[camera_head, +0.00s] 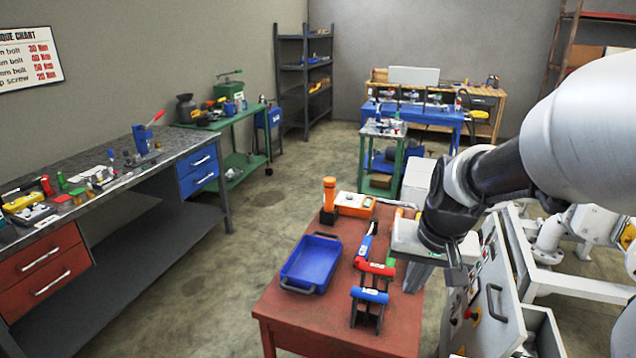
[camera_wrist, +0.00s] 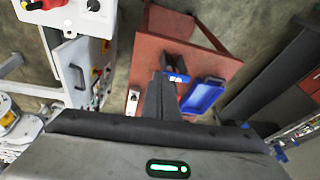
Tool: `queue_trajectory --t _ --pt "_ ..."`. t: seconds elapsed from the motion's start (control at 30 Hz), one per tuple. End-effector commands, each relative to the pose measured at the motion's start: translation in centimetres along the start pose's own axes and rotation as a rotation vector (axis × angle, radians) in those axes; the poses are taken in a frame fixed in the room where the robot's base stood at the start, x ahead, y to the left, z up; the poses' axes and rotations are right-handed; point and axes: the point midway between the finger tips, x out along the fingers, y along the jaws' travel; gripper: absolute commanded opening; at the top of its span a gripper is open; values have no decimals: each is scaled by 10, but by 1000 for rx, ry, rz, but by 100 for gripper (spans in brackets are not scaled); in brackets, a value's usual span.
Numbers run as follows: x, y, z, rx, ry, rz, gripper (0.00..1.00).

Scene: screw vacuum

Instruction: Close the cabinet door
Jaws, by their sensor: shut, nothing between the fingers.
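The cabinet door (camera_head: 500,318) is a pale panel with a dark bar handle (camera_head: 495,302), low at the right in the head view. It seems to stand open at an angle; how far is unclear. In the wrist view the pale door panel (camera_wrist: 72,58) and its black handle (camera_wrist: 78,77) are at upper left. My gripper (camera_wrist: 158,78) is shut and empty in the wrist view, pointing over the red table and to the right of the door, apart from it. In the head view its fingers are largely hidden by my wrist.
The red table (camera_head: 275,312) stands left of the cabinet, close to my gripper. It bears a blue tray (camera_head: 312,262), red and blue tools and an orange box (camera_head: 355,204). A machine with white pipes (camera_head: 553,235) stands behind the door. Floor is free left of the table.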

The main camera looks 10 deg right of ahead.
Motion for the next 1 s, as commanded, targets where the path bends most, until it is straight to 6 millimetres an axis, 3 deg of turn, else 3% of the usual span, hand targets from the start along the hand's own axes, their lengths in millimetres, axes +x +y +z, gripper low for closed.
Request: queue_trajectory --t 0.03,0.2,0.3,0.4,0.5,0.67,1.0 --pt "35 21 -6 35 -19 55 0" --pt "100 103 -34 123 -10 270 0" --pt "118 146 -49 138 16 399 0" --pt "123 177 -62 137 45 501 0" --pt "122 195 -70 131 66 563 0" --pt "126 207 -75 128 76 594 0" --pt "178 242 -75 132 73 592 0"
